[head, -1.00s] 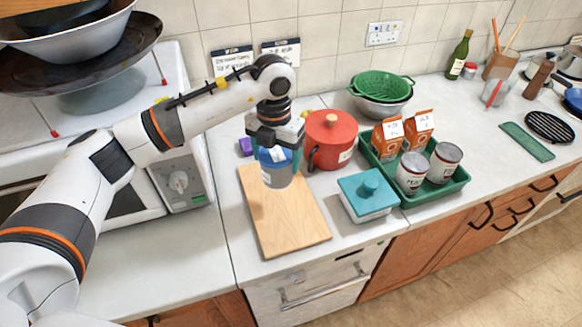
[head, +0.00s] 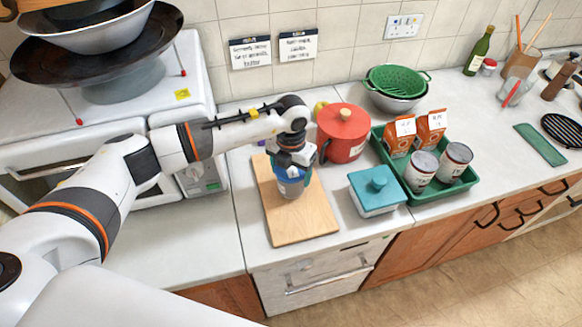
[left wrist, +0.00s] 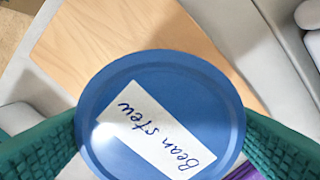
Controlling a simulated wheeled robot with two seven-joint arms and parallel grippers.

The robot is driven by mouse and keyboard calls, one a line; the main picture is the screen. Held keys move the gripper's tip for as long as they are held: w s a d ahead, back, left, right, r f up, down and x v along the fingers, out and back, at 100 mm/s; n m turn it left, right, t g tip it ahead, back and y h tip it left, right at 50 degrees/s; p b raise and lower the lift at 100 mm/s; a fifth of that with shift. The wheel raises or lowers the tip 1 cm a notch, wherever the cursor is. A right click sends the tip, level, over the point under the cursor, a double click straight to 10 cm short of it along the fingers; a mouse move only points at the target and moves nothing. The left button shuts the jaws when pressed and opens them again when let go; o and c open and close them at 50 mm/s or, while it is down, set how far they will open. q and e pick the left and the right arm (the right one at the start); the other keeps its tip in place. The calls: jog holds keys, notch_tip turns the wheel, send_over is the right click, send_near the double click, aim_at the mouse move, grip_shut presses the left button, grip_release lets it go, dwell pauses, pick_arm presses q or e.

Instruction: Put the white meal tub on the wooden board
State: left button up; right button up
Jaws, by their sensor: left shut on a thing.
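The white meal tub (head: 290,188) has a blue lid, which shows in the left wrist view (left wrist: 115,80) with a label reading "Bean stew". My left gripper (head: 291,173) is shut on the tub, with a green finger on each side of the lid. The tub is upright over the far part of the wooden board (head: 305,222). I cannot tell whether its base touches the board. The board's near part is bare. My right gripper is not in view.
A red pot (head: 343,138) stands close behind and right of the tub. A teal-lidded container (head: 377,190) sits right of the board. A green tray (head: 447,191) holds cans and cartons. A white oven (head: 50,115) stands at left.

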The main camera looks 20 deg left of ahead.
pick_arm(q)
jog(key=o, duration=0.8)
jog(key=shift+w+f, duration=0.1)
jog(key=shift+f, duration=0.15)
jog(key=o, duration=0.5)
jog(key=shift+r, duration=0.1)
jog(key=shift+r, duration=0.1)
notch_tip(320, 180, up, 11)
jog(key=b, duration=0.4)
jog(key=shift+b, duration=0.3)
jog(key=shift+r, duration=0.55)
